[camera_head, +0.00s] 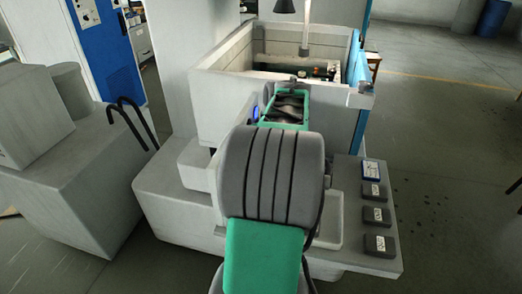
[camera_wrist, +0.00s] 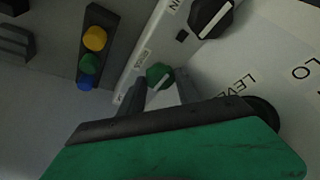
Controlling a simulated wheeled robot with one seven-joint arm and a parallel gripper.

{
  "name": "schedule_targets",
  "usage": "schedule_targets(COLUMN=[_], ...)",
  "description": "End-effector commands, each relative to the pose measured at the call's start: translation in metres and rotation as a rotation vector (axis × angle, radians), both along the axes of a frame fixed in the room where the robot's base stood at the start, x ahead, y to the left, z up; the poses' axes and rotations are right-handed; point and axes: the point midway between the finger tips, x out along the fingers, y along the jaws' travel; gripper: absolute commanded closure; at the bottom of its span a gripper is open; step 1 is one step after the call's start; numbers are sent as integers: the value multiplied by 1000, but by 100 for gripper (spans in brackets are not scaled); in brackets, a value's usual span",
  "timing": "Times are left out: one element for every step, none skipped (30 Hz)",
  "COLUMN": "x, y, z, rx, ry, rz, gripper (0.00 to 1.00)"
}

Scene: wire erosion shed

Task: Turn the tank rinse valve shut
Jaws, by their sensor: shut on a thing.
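In the wrist view a small green knob (camera_wrist: 158,72) with a pale pointer line sits on a light panel strip. I take it for the tank rinse valve's handle, but the small labels beside it are too blurred to read. My gripper (camera_wrist: 161,84) has its two dark fingers on either side of the green knob and is shut on it. The lower part of the knob is hidden by the fingers. In the head view my arm covers the gripper and the knob. The open grey tank (camera_head: 215,108) stands behind my arm.
In the wrist view a larger black knob (camera_wrist: 210,18) is close above right. A dark round part (camera_wrist: 264,110) lies at right near "LEVE" lettering. A light stack (camera_wrist: 94,40), yellow, green and blue, is at left. In the head view several dark blocks (camera_head: 375,215) lie on the right ledge.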

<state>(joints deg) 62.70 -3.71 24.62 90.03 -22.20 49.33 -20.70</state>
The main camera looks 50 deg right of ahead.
Motion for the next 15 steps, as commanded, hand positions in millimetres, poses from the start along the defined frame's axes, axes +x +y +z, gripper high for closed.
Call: schedule_targets(x=[0,0,0,0,0,0,0,0,0,0,0,0,0,0,0], y=[0,0,0,0,0,0,0,0,0,0,0,0,0,0,0], z=[0,0,0,0,0,0,0,0,0,0,0,0,0,0,0], rx=[-1,-1,-1,-1,-1,-1,0,0,0,0,0,0,0,0,0], ry=[-1,-1,-1,-1,-1,-1,-1,-1,-1,-1,-1,-1,-1,-1,-1], rz=[-1,-1,-1,-1,-1,-1,-1,-1,-1,-1,0,0,0,0,0], gripper=[100,100,100,100,100,100,58,56,52,50,48,44,42,39,39])
